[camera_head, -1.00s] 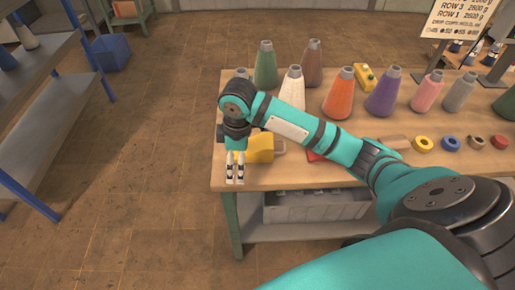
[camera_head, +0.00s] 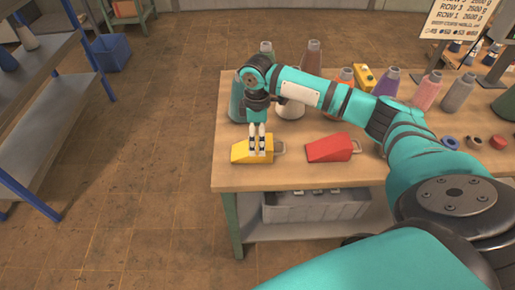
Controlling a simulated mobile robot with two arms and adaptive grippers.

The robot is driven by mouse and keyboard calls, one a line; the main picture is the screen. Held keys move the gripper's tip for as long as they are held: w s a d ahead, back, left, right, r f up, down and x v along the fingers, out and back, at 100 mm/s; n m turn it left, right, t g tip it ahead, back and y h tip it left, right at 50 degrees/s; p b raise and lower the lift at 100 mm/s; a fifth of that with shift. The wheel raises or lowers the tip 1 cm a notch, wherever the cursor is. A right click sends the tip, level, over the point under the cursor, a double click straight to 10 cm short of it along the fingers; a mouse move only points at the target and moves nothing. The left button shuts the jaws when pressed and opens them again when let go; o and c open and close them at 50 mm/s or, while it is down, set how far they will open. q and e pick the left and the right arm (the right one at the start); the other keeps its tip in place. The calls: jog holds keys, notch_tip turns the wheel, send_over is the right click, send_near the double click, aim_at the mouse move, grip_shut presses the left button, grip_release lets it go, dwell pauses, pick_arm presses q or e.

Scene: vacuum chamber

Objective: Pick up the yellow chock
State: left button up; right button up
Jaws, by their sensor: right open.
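The yellow chock (camera_head: 240,152) is a wedge with a grey handle at its right end. It lies on the wooden table (camera_head: 310,179) near the front left corner. My right gripper (camera_head: 257,153) points down in front of the chock's middle in the picture, its two fingers a little apart. It is open, and I cannot tell whether the fingers touch the chock. My left gripper does not show.
A red chock (camera_head: 331,148) lies to the right of the yellow one. Several cone-shaped bobbins, such as a pink one (camera_head: 427,91), stand behind, partly hidden by my arm. A grey bin (camera_head: 318,208) sits on the lower shelf. The table's left front corner is bare.

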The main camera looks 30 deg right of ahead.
aim_at(257, 143)
jog(key=shift+s+f+p, duration=0.1)
jog(key=shift+f+p, duration=0.35)
jog(key=shift+f, duration=2.7)
jog(key=shift+r, duration=0.1)
jog(key=c, duration=1.5)
